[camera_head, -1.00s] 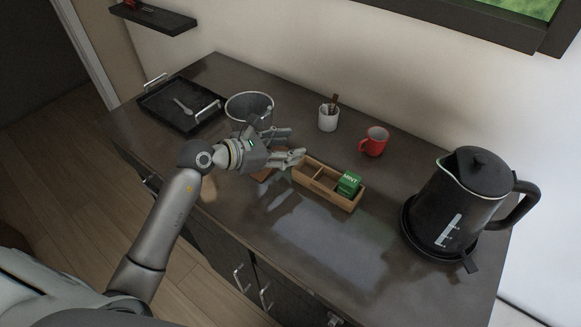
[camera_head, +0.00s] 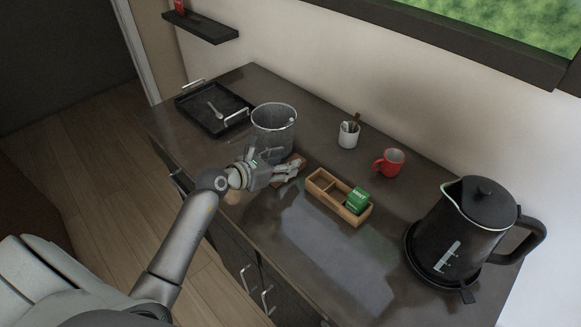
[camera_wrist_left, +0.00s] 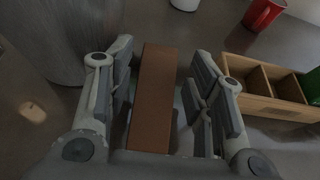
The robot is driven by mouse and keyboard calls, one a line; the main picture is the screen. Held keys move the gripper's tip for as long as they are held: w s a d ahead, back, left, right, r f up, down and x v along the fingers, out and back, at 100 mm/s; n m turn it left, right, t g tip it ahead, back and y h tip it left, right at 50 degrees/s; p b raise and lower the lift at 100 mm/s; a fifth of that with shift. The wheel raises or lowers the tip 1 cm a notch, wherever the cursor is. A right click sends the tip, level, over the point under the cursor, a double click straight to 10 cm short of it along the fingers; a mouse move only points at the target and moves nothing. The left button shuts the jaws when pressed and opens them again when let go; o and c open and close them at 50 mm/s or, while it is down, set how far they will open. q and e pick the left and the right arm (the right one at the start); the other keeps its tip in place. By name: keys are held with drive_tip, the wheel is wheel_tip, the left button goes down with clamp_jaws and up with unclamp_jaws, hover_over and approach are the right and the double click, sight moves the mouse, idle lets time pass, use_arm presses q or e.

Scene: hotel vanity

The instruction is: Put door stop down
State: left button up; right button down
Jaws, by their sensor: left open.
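The door stop is a brown, flat-looking block (camera_wrist_left: 154,95) lying between the fingers of my left gripper (camera_wrist_left: 163,65) in the left wrist view. Gaps show on both sides of it, so the fingers look apart from it. In the head view a bit of brown (camera_head: 299,160) shows just behind the fingers of my left gripper (camera_head: 288,170), low over the dark counter (camera_head: 340,250). My left gripper is open. The block's underside is hidden, but it appears to rest on the counter. My right gripper is not in view.
A wooden divided box (camera_head: 325,197) with a green mint packet (camera_head: 357,200) stands just right of the gripper. A wire-grey bin (camera_head: 273,125) is behind it. The front counter is clear.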

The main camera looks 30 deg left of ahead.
use_arm(q)
drive_tip(key=shift+w+d, duration=0.2)
drive_tip(key=shift+w, duration=0.2)
drive_tip(key=shift+f+p+x, duration=0.2)
drive_tip(key=shift+p+x, duration=0.35)
drive_tip(key=shift+x, duration=1.5)
drive_tip(key=shift+s, duration=0.1)
drive_tip(key=c, duration=0.9)
drive_tip(key=shift+r, duration=0.15)
